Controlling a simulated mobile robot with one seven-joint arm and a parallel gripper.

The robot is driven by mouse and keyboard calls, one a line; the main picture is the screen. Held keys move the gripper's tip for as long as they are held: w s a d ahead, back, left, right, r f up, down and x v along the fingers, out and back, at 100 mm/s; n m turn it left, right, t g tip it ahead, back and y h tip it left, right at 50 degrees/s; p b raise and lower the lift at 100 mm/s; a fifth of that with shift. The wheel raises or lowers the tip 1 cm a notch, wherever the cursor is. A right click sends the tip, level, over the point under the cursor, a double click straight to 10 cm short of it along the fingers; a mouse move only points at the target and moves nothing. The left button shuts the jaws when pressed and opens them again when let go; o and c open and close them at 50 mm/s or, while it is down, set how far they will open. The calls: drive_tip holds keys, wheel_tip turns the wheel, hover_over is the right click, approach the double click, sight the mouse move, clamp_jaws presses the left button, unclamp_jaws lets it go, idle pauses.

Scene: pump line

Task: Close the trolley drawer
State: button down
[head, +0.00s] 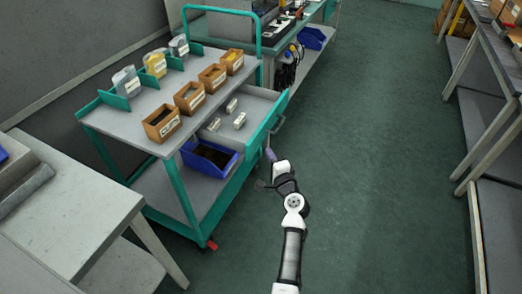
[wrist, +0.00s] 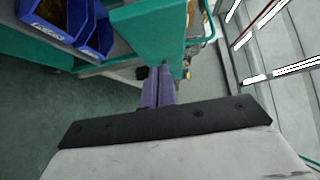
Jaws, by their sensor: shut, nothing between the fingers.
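The trolley (head: 140,122) is grey with a teal frame. Its drawer (head: 258,106) is pulled out to the right, with several small pale blocks inside. The teal drawer front has a dark handle (head: 279,124). My gripper (head: 269,154) is just below and in front of the near end of the drawer front. In the wrist view, my gripper's purple fingers (wrist: 157,74) are together and empty. A teal panel, seemingly the drawer front (wrist: 150,35), is close beyond the fingertips; I cannot tell whether they touch it.
A blue bin (head: 210,158) stands on the trolley's lower shelf and shows in the wrist view (wrist: 95,30). Labelled boxes (head: 162,124) line the top. A grey table (head: 75,205) is at near left, a bench at far right. The green floor between is clear.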

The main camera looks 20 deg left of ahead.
sight(256, 145)
drive_tip(key=shift+a+p, duration=0.4)
drive_tip(key=shift+a, duration=1.35)
drive_tip(key=shift+a, duration=0.1)
